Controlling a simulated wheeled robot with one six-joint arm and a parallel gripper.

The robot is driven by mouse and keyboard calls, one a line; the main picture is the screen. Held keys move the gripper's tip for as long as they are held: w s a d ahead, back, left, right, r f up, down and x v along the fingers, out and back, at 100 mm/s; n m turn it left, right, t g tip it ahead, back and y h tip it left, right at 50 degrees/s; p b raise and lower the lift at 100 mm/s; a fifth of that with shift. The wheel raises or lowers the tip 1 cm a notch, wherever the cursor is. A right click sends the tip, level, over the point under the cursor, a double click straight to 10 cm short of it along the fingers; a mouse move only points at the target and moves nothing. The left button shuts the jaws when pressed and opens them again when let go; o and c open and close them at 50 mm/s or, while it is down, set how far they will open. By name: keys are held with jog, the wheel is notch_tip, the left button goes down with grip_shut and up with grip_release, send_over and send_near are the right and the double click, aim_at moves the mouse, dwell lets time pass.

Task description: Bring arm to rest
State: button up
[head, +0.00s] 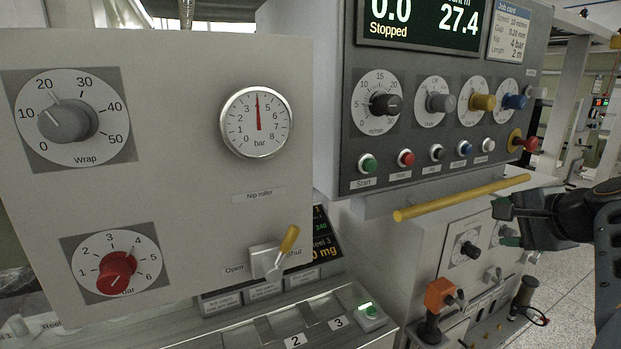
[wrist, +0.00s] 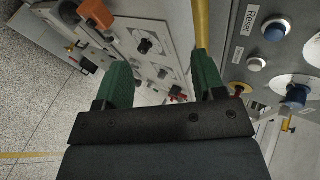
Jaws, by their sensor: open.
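My gripper (head: 505,224) is at the right side of the head view, in front of the grey machine, just below the right end of the yellow bar (head: 462,197). In the wrist view my gripper (wrist: 162,70) shows two green fingers spread apart with nothing between them. The yellow bar (wrist: 202,30) passes by the right finger there; I cannot tell whether they touch. My arm comes in from the right edge of the head view.
A control panel (head: 440,115) with knobs and buttons stands above the bar; its display reads Stopped. A lower panel (head: 480,255) has an orange-topped part (head: 440,294). The left panel (head: 160,190) carries a gauge (head: 256,122) and two knobs. Open floor (head: 565,262) lies at right.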

jog(key=s+a+f+n+g+h, duration=0.1)
jog(key=s+a+f+n+g, duration=0.2)
jog(key=s+a+f+n, duration=0.2)
jog(key=s+a+f+n+g, duration=0.4)
jog(key=s+a+f+n, duration=0.2)
jog(key=a+f+n, duration=0.5)
jog(key=a+f, duration=0.4)
jog(key=f, duration=0.3)
jog(key=shift+a+f+h, duration=0.15)
jog(key=shift+f+h, duration=0.25)
